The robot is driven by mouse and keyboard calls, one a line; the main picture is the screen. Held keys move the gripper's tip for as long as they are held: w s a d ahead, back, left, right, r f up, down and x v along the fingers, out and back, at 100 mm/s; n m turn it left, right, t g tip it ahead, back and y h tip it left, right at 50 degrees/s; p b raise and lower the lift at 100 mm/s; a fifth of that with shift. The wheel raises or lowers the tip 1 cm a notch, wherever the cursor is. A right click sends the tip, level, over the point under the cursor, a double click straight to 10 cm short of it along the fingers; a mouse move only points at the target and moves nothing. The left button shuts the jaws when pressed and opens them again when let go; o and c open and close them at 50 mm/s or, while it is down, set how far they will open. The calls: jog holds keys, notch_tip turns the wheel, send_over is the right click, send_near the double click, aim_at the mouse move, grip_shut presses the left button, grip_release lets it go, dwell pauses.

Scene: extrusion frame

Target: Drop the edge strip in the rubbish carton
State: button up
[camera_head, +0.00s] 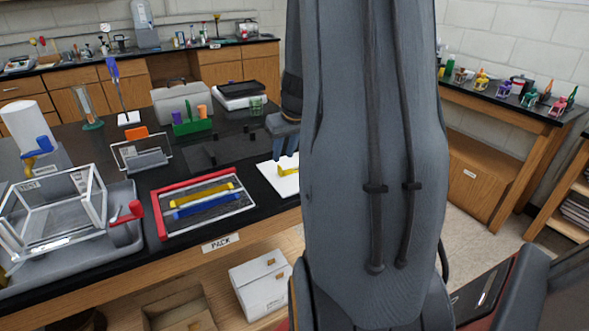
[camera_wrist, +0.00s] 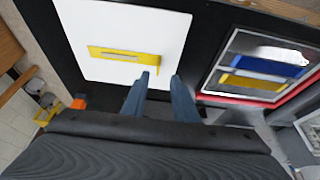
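My gripper (camera_wrist: 161,77) is open, with nothing between its two blue-grey fingers. In the head view my gripper (camera_head: 286,147) is partly hidden by my arm, over the white board (camera_head: 270,177). A yellow slotted strip (camera_wrist: 128,54) lies flat on the white board in the wrist view, just beyond the fingertips and apart from them. A red-edged frame (camera_head: 160,214) to its left in the head view holds a yellow strip (camera_head: 202,195) and a blue strip (camera_head: 205,206). I cannot tell which is the edge strip. An open brown carton (camera_head: 152,314) shows below the bench.
A white box (camera_head: 262,288) stands beside the brown carton, below the PACK label (camera_head: 220,243). A clear-sided frame (camera_head: 60,215) in a grey tray stands at the bench's left. A green holder (camera_head: 193,127) and grey bin (camera_head: 172,104) stand behind.

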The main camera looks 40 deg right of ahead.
jog(key=shift+d+p+x, duration=0.15)
jog(key=shift+p+x, duration=0.3)
jog(key=shift+x, duration=1.25)
jog(key=shift+d+p+x, duration=0.1)
jog(key=shift+p+x, duration=0.3)
jog(key=shift+x, duration=1.3)
jog(key=shift+w+r, duration=0.1)
jog(key=shift+w, duration=0.05)
jog(key=shift+c, duration=0.6)
grip_shut()
